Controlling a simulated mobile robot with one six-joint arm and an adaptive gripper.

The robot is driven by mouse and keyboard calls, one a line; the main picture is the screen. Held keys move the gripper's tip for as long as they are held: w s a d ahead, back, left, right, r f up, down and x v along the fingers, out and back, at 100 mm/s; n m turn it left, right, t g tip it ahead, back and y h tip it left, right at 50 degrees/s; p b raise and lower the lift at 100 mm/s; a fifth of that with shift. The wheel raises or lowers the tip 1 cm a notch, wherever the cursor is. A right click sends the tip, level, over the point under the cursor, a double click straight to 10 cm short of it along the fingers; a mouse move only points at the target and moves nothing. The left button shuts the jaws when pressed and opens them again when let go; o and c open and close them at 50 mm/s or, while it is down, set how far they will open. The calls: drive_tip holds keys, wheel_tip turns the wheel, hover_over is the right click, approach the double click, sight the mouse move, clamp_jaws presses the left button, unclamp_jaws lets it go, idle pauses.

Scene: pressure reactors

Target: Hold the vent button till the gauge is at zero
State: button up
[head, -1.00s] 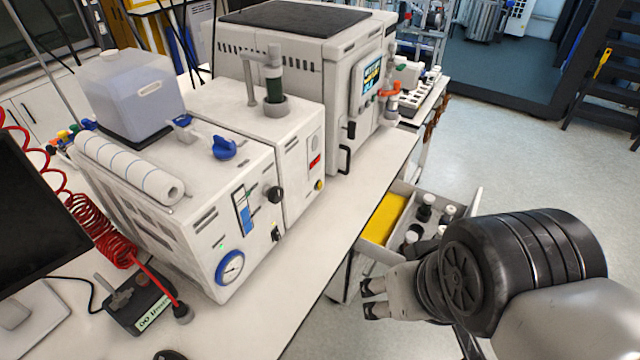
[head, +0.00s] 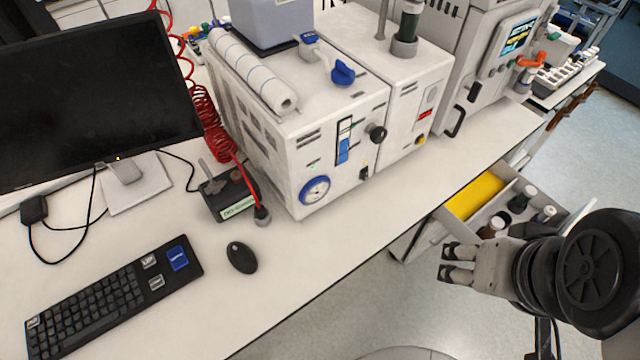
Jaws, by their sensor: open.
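A round gauge (head: 314,190) with a blue rim sits low on the front of the white reactor unit (head: 335,135). Its needle is too small to read. The front also bears a blue-and-white vertical indicator (head: 344,148), a black knob (head: 377,133) and a small black switch (head: 363,173). No button has a legible vent label. A large blue key (head: 177,258) is on the black keyboard (head: 100,300); its lettering is too small to read. My gripper (head: 446,263) is open and empty, right of the bench edge, apart from the unit and the keyboard.
A mouse (head: 242,257), a monitor (head: 90,90) and a small black box with a red coiled hose (head: 210,120) are on the bench. An open drawer (head: 470,195) holding bottles juts out just beyond my gripper. The front bench strip is mostly clear.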

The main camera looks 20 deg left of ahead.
clamp_jaws()
idle(0.6)
idle(1.2)
